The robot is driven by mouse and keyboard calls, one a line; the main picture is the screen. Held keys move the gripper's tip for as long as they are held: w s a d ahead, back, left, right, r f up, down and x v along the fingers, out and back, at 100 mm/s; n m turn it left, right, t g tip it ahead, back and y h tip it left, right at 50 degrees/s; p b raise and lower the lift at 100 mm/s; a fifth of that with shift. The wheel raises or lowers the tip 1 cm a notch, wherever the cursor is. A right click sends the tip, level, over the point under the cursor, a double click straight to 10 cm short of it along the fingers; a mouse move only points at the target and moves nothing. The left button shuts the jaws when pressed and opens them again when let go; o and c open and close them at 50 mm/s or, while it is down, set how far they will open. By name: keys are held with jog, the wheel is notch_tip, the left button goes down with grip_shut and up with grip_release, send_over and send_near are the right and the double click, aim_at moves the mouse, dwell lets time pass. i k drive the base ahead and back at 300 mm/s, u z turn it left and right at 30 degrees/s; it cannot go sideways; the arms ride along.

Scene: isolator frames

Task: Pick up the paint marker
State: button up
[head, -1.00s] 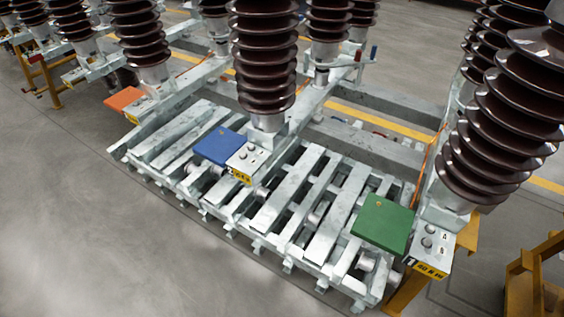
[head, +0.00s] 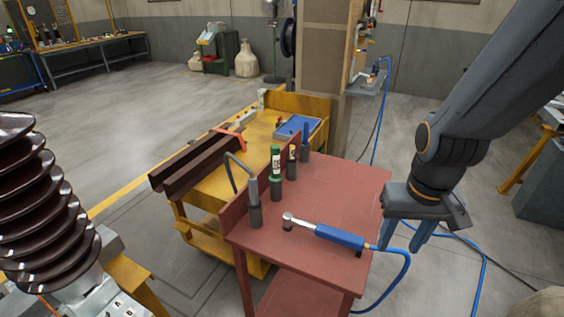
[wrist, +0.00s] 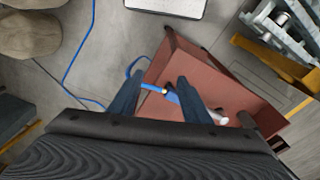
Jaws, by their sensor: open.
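A red-brown table (head: 350,185) stands in the middle of the head view. Along its raised left edge several items stand upright in dark holders. One is a slim green-and-white marker-like item (head: 275,160); beside it is one with a yellow and red label (head: 292,153), and behind that a blue one (head: 305,128). I cannot tell for sure which is the paint marker. My gripper (head: 404,236) is open and empty, off the table's right side, fingers pointing down. In the wrist view my gripper (wrist: 158,84) shows part of the table (wrist: 190,65) beyond its fingers.
A blue-handled tool (head: 340,236) with a blue hose (head: 400,285) lies on the table's front. A grey hooked tool (head: 254,195) stands at the left edge. A yellow cart (head: 235,165) stands behind, near a pillar (head: 325,80). A ribbed insulator (head: 40,215) is at left.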

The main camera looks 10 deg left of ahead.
aim_at(291, 159)
jog(key=k, duration=1)
jog(key=z, duration=1.05)
jog(key=i, duration=0.95)
jog(key=u, duration=1.95)
jog(key=i, duration=0.5)
jog(key=z, duration=0.05)
